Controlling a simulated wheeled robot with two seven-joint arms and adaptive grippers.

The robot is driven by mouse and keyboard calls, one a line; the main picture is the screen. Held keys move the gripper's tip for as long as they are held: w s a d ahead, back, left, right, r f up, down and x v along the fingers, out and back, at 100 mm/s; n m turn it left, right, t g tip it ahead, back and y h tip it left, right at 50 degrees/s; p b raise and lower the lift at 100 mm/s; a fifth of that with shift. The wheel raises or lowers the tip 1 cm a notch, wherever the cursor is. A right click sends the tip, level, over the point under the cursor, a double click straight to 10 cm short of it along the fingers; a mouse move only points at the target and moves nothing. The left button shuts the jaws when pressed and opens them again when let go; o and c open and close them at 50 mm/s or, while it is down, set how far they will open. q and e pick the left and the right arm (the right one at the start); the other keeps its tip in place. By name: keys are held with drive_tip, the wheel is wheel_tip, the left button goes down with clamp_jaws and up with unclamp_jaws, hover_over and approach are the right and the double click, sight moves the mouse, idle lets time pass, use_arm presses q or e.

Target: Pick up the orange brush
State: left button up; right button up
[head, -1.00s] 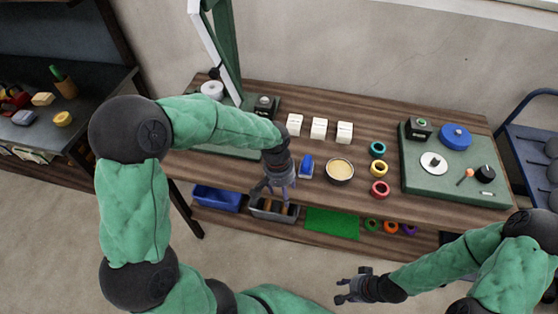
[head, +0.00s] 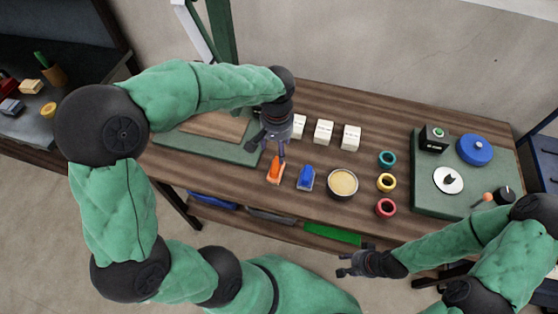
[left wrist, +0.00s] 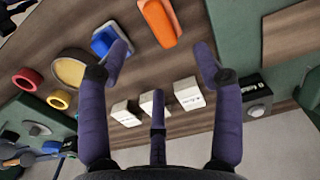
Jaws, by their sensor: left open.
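The orange brush (head: 275,170) lies on the wooden table, left of the blue brush (head: 306,178). In the left wrist view the orange brush (left wrist: 160,22) is at the top, beyond the fingertips, with the blue brush (left wrist: 108,42) to its left. My left gripper (head: 274,145) is open and empty, above the table just behind the orange brush. Its fingers (left wrist: 164,62) are spread in the left wrist view, and a gap shows between them and the brush. My right gripper (head: 346,266) is in front of the table, away from the brush; its fingers look apart and empty.
A bowl (head: 342,183) stands right of the blue brush. White blocks (head: 324,132) stand behind it. Teal, yellow and red rings (head: 386,183) lie further right, before a green board (head: 430,200). Another green board with a post is at left. The table's front is clear.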

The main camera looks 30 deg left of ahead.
use_arm(q)
drive_tip(key=b, duration=0.2)
hover_over(278, 165)
wheel_tip(278, 165, down, 5)
drive_tip(key=shift+s+a+r, duration=0.1)
drive_tip(key=shift+f+b, duration=1.2)
drive_tip(key=shift+f, duration=1.6)
drive_tip(key=c, duration=1.3)
